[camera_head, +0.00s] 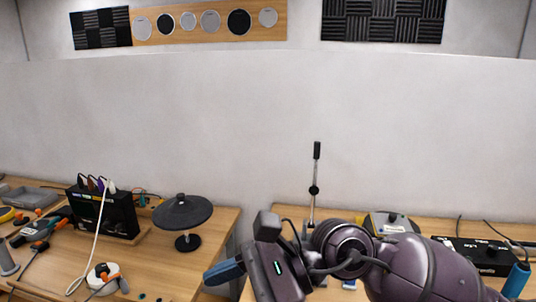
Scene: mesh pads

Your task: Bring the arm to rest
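My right arm comes in from the lower right and reaches across the front of the right table. Its dark purple links end in the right gripper (222,272), which points left over the gap between the two tables. A blue-grey finger part shows at its left end. The finger spacing cannot be made out from this side, and no held object shows. My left gripper and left arm are out of view.
The left table (155,258) carries a black drum pad (182,212) on a stand, a black box with cables (103,214), an orange-and-white tool (103,277) and several hand tools. The right table (455,228) holds an upright thin stand (314,185), a grey-yellow device (391,223) and a black box (475,255).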

